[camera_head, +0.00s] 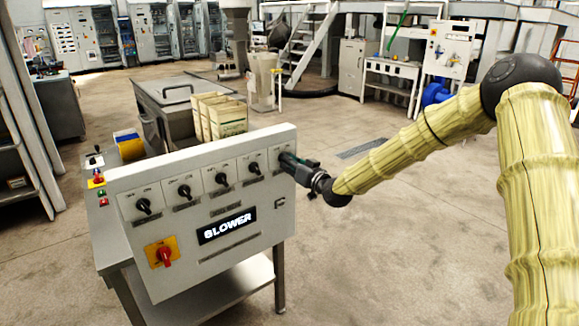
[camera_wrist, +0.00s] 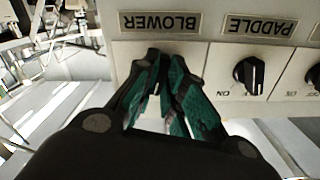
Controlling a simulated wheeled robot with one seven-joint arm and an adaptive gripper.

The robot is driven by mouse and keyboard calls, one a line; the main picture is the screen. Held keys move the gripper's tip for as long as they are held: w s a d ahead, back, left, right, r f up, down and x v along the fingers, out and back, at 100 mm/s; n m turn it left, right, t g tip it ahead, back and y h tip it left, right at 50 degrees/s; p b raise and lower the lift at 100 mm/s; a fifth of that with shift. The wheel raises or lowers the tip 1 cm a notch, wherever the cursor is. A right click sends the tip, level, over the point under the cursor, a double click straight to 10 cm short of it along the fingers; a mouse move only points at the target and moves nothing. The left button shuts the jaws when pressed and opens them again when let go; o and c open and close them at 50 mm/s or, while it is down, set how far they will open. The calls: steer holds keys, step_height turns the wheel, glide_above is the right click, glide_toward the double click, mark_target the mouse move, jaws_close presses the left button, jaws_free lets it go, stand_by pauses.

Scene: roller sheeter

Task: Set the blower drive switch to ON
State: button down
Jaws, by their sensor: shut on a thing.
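The grey control panel (camera_head: 215,215) carries a row of black rotary switches. The blower drive switch is at the right end of the row, and my gripper (camera_head: 288,160) covers it. In the wrist view, upside down, the BLOWER label (camera_wrist: 160,22) sits just above the fingertips of my gripper (camera_wrist: 165,62). The green-padded fingers are closed in around the blower switch knob, which is mostly hidden between them. Its pointer direction and ON/OFF marks cannot be read.
The PADDLE switch (camera_wrist: 250,74) is close beside the fingers. A red rotary handle (camera_head: 164,256) on a yellow plate is low on the panel's left. Cream boxes (camera_head: 228,118) stand behind the panel. The floor right of the panel is clear.

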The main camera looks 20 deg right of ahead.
steer(key=shift+m, duration=0.6)
steer(key=c, duration=1.5)
jaws_free()
steer(key=shift+d, duration=0.1)
steer(key=v, duration=1.2)
